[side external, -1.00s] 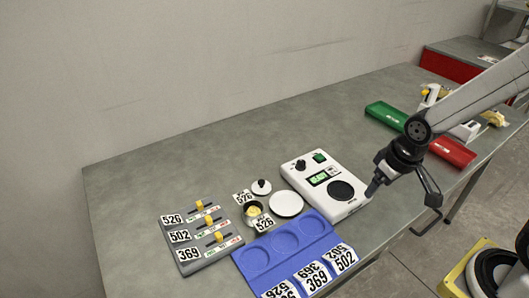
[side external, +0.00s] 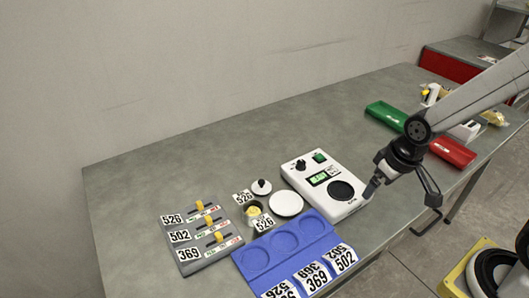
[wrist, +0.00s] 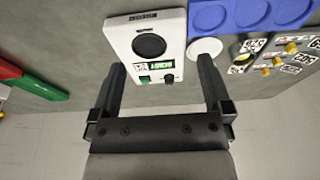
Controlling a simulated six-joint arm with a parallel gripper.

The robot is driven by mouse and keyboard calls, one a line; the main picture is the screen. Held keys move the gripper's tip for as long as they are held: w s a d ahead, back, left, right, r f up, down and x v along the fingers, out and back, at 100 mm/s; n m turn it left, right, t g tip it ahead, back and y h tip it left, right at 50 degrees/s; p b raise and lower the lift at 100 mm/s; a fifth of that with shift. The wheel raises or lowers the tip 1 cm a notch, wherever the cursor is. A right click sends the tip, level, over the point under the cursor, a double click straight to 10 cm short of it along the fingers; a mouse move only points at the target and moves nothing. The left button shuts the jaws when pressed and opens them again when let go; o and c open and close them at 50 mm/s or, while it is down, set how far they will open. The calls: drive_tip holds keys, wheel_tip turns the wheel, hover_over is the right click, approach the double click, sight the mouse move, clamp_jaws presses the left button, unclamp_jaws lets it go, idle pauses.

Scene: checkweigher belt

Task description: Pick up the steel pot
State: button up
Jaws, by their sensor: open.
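The steel pot (side external: 253,211) is a small round pot with yellow contents. It stands on the table between the grey slider panel and a white disc, with 526 labels beside it. In the wrist view the pot (wrist: 241,58) is small, at the right beyond the white disc, partly crowded by labels. My gripper (side external: 404,194) is open and empty, at the right of the white scale, well away from the pot. In the wrist view its two fingers (wrist: 161,66) stand wide apart with the scale in view between them.
The white scale (side external: 313,173) stands between gripper and pot. A white disc (side external: 286,204) and a knobbed lid (side external: 261,187) lie close to the pot. A blue tray (side external: 259,257) is in front; the slider panel (side external: 184,256) is left. Green (side external: 385,115) and red (side external: 453,152) trays lie right.

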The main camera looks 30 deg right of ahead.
drive_tip(key=w+a+f+n, duration=0.1)
drive_tip(key=w+a+f, duration=0.2)
drive_tip(key=w+a, duration=0.3)
drive_tip(key=w+a+f+n+g, duration=0.1)
drive_tip(key=w+a+f+n, duration=0.1)
drive_tip(key=w+a, duration=0.4)
drive_tip(key=w+a+f+n, duration=0.1)
drive_tip(key=w+a+f, duration=0.2)
drive_tip(key=w+a, duration=0.4)
drive_tip(key=shift+w+a+f+n+y, duration=0.1)
drive_tip(key=shift+a+f+n+y, duration=0.25)
drive_tip(key=shift+a, duration=0.2)
drive_tip(key=shift+f, duration=0.15)
drive_tip(key=shift+w+f, duration=0.15)
drive_tip(key=shift+f, duration=1.05)
